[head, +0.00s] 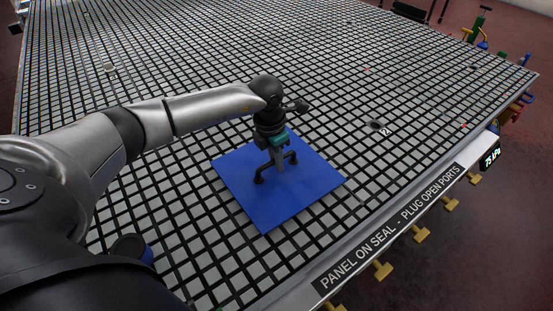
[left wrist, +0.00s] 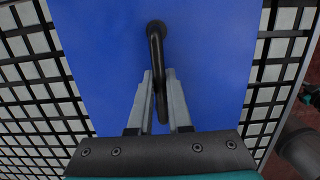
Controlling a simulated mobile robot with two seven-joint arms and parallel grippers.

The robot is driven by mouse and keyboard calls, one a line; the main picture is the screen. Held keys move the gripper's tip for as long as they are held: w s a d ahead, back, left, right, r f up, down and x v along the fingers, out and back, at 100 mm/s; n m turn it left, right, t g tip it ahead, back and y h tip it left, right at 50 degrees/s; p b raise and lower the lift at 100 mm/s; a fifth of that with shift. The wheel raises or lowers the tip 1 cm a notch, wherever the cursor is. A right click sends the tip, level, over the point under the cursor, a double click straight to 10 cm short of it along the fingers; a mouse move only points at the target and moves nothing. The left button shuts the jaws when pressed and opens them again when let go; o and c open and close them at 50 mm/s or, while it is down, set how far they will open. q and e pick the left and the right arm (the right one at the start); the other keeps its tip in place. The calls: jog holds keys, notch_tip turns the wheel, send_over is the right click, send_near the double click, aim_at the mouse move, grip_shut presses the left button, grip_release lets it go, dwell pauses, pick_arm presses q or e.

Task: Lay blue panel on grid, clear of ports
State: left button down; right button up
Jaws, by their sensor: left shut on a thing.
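The blue panel (head: 270,212) is a flat square with a black handle (head: 262,176) on top. In the head view it is level over the near middle of the grid table (head: 215,75); I cannot tell whether it touches the grid. My left gripper (head: 277,163) is above the panel, shut on the handle. In the left wrist view the fingers (left wrist: 160,85) close around the handle bar (left wrist: 156,55), with the blue panel (left wrist: 90,55) beneath. A dark round port (head: 376,124) marked 12 lies right of the panel, apart from it. The grid under the panel is hidden.
Other small fittings, such as a pale one (head: 110,68) at the upper left, dot the grid. The front rail (head: 395,232) carries lettering, a gauge display (head: 490,158) and yellow handles (head: 383,270). The grid behind the panel is mostly bare.

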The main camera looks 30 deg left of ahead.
aim_at(271, 163)
pick_arm(q)
jog(key=shift+f+b, duration=0.3)
jog(key=shift+f, duration=0.1)
jog(key=c, duration=0.8)
grip_release()
jog(key=shift+c, duration=0.2)
jog(key=shift+o, duration=0.4)
jog(key=shift+s+f, duration=0.1)
notch_tip(271, 163, up, 15)
jog(key=s+p, duration=0.1)
jog(key=shift+s+a, duration=0.3)
